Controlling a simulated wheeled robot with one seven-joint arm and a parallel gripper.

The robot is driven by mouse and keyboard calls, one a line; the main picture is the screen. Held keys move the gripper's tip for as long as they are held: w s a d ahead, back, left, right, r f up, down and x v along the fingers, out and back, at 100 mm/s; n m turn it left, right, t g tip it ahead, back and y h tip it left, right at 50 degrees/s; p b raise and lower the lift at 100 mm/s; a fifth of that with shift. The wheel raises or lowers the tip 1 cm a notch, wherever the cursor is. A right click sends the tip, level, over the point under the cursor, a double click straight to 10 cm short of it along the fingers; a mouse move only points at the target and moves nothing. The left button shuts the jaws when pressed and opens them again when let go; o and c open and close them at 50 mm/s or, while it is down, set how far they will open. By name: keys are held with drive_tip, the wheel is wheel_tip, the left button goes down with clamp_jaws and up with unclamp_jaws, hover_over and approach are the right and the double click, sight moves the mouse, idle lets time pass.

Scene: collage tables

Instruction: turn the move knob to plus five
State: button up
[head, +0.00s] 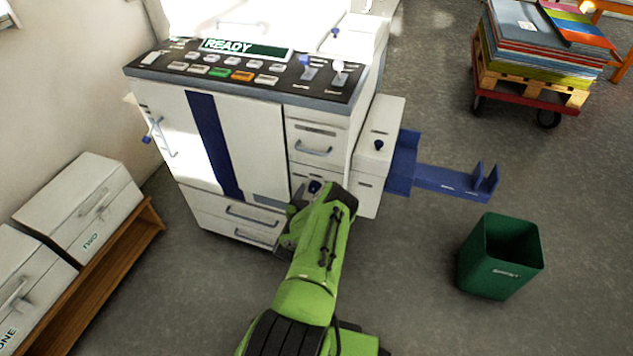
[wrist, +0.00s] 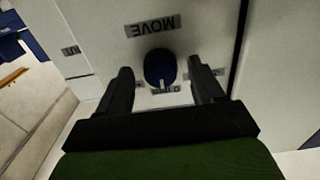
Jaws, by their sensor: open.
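In the head view the knob (head: 315,187) shows on the machine's lower front panel, just beyond my gripper. My gripper (wrist: 162,78) is open, with one dark finger on each side of the knob. I cannot tell whether the fingers touch it. In the head view my green arm hides most of the gripper.
The white machine (head: 245,140) has a READY display (head: 245,48) and buttons on top. A blue tray (head: 445,181) sticks out at its right. A green bin (head: 498,262) stands on the floor at right. White boxes (head: 85,205) sit on a wooden shelf at left.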

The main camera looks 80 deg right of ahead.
drive_tip(key=c, duration=1.1)
drive_tip(key=shift+o, duration=0.2)
drive_tip(key=shift+r+m, duration=0.1)
drive_tip(key=shift+m, duration=0.2)
drive_tip(key=m+p, duration=0.2)
drive_tip(key=m, duration=0.9)
drive_tip(key=shift+m, duration=0.3)
drive_tip(key=o, duration=1.1)
drive_tip(key=shift+c, duration=0.2)
